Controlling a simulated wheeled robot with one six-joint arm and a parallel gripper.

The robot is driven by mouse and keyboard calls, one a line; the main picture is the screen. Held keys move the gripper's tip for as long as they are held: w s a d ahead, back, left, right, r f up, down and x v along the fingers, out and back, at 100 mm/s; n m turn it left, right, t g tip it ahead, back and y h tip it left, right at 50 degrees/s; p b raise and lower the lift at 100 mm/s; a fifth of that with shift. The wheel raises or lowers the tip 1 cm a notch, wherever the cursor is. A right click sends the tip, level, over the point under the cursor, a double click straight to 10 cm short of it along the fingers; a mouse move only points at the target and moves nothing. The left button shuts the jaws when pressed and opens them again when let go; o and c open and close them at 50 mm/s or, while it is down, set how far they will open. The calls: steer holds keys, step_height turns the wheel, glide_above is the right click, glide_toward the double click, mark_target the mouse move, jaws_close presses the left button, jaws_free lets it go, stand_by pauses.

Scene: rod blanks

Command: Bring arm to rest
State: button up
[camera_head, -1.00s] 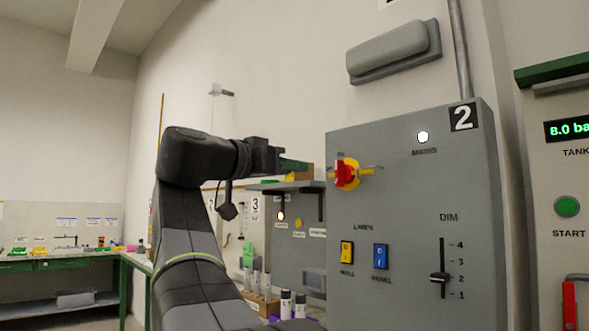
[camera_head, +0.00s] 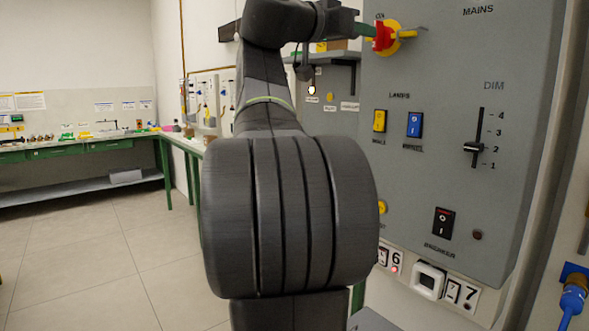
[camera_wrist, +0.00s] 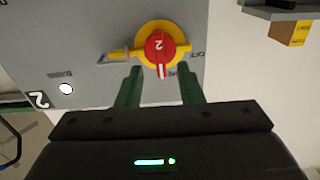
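My gripper (camera_wrist: 160,82) is open, its two green fingers apart in the wrist view. The red rotary knob (camera_wrist: 161,47) on its yellow plate (camera_wrist: 171,27) lies just beyond and between the fingertips; I cannot tell whether they touch it. In the head view my gripper (camera_head: 365,30) reaches the red knob (camera_head: 385,37) from the left, at the upper left of the grey panel (camera_head: 440,70). My arm stands raised and bent over at the top, not folded.
The panel carries lamp switches (camera_head: 396,122), a DIM slider (camera_head: 473,148) and a black breaker switch (camera_head: 443,222). The mains lamp (camera_wrist: 66,88) is lit. A wall shelf (camera_head: 335,56) stands behind my gripper. A workbench (camera_head: 85,146) lines the back left; the floor (camera_head: 90,250) before it is clear.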

steer(key=x, duration=0.4)
steer(key=shift+w+d, duration=0.25)
steer(key=shift+d, duration=0.05)
steer(key=shift+a, duration=0.1)
steer(key=v, duration=1.4)
steer(key=w+d+n+p, duration=0.8)
steer(key=d+n+p, duration=0.2)
steer(key=d+p, duration=0.1)
steer(key=shift+w+d+p, duration=0.15)
steer(key=shift+w+p, duration=0.05)
steer(key=shift+p, duration=0.15)
stand_by(0.7)
